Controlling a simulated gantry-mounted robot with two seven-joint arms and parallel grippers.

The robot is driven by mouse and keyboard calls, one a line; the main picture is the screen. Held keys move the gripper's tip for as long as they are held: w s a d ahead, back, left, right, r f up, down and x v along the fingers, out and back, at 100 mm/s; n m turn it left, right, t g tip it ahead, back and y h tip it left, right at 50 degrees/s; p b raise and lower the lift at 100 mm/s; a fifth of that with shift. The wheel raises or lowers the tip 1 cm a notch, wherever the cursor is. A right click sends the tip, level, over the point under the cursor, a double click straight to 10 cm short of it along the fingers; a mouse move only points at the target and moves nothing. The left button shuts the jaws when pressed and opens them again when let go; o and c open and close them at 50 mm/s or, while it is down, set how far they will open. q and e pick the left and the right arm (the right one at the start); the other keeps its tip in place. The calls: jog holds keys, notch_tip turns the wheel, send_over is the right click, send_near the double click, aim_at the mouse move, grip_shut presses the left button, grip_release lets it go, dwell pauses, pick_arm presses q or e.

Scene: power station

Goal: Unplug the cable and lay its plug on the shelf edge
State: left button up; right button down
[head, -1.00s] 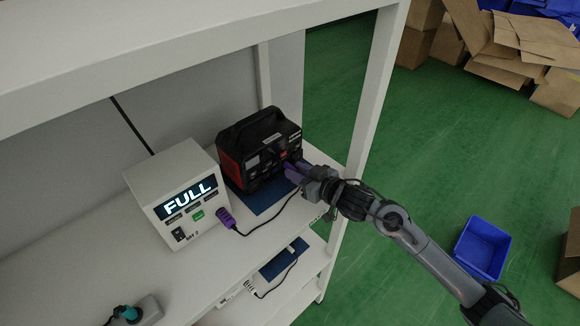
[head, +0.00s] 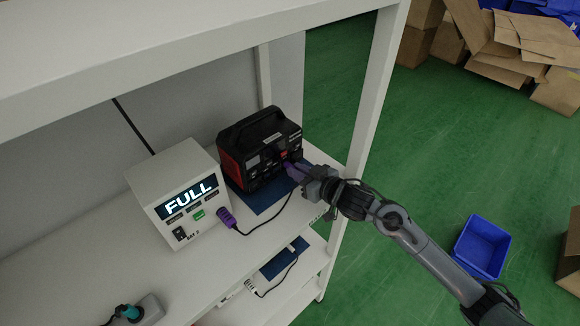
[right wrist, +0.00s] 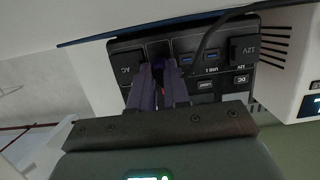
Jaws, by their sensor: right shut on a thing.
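The black and red power station (head: 262,148) stands on the shelf with its socket panel facing forward. My right gripper (head: 294,169) is at the lower right of that panel, shut on the cable's plug. In the right wrist view, the two dark purple fingers (right wrist: 159,88) point at the sockets beside the USB ports, and they mostly hide the plug. I cannot tell how deep the plug sits. The black cable (head: 268,222) loops from the gripper to a purple connector (head: 227,217) at the white box (head: 180,195), whose display reads FULL. My left gripper is not in view.
A blue mat (head: 262,200) lies under the power station. The shelf edge (head: 250,278) runs along the front, with a white post (head: 372,105) to the right. A teal plug (head: 129,313) sits at bottom left. A lower shelf holds a white device. A blue bin (head: 482,247) stands on the floor.

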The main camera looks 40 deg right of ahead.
jog(key=shift+s, duration=0.25)
jog(key=shift+s+p, duration=0.3)
jog(key=shift+s, duration=0.05)
jog(key=shift+s+d+p, duration=0.15)
jog(key=shift+s+p, duration=0.2)
jog(key=shift+s, duration=0.35)
jog(key=shift+s+d+p, duration=0.1)
jog(key=shift+s+p, duration=0.2)
jog(key=shift+s, duration=0.45)
jog(key=shift+s, duration=0.1)
jog(key=shift+s, duration=0.15)
jog(key=shift+s+d+p, duration=0.2)
jog(key=shift+s+p, duration=0.6)
jog(key=shift+s, duration=0.7)
jog(key=shift+s+d, duration=0.1)
jog(key=shift+s, duration=0.55)
